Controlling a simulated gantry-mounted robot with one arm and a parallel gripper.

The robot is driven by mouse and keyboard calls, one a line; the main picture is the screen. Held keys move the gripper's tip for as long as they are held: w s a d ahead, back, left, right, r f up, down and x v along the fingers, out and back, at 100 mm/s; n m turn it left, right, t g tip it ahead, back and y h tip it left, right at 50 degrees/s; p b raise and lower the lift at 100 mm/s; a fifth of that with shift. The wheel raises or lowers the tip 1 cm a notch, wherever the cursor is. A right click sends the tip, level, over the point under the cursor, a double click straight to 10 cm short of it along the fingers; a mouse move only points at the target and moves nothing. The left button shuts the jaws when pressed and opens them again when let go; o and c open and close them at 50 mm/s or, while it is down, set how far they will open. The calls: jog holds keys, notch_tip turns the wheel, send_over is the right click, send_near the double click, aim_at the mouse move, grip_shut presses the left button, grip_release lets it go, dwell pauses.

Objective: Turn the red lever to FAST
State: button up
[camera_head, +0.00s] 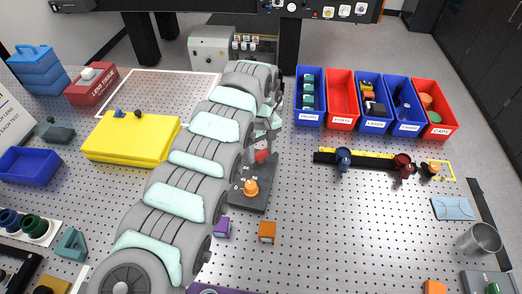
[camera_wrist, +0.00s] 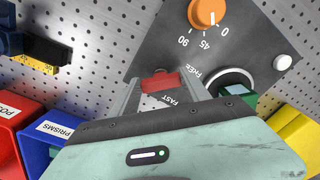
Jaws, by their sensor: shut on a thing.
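The red lever (camera_wrist: 160,82) is on a dark grey plate (camera_wrist: 150,45) and shows between the two fingers of my gripper (camera_wrist: 162,88) in the wrist view. My gripper is shut on the lever. The FAST label (camera_wrist: 170,99) shows just below the lever, between the fingers, and the FREE label (camera_wrist: 198,75) is to its right. In the head view the red lever (camera_head: 262,156) shows at the far end of the plate, and my arm hides part of that end. The lever's base and exact angle cannot be told.
Blue and red bins (camera_head: 341,98) stand at the back right. A yellow case (camera_head: 130,138) lies left of my arm.

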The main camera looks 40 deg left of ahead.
jog(key=shift+c, duration=1.3)
jog(key=m+p, duration=0.3)
jog(key=shift+s+r+m, duration=0.1)
jog(key=shift+r+m, duration=0.15)
jog(key=shift+m, duration=0.05)
jog(key=m+p, duration=0.3)
jog(key=m, duration=0.1)
jog(key=shift+s+a, duration=0.1)
jog(key=m+p, duration=0.2)
jog(key=m, duration=0.3)
jog(key=shift+a+f, duration=0.1)
jog(key=m+p, duration=0.2)
jog(key=m, duration=0.2)
jog(key=shift+a+f+m, duration=0.1)
jog(key=shift+a+m, duration=0.05)
jog(key=shift+m, duration=0.15)
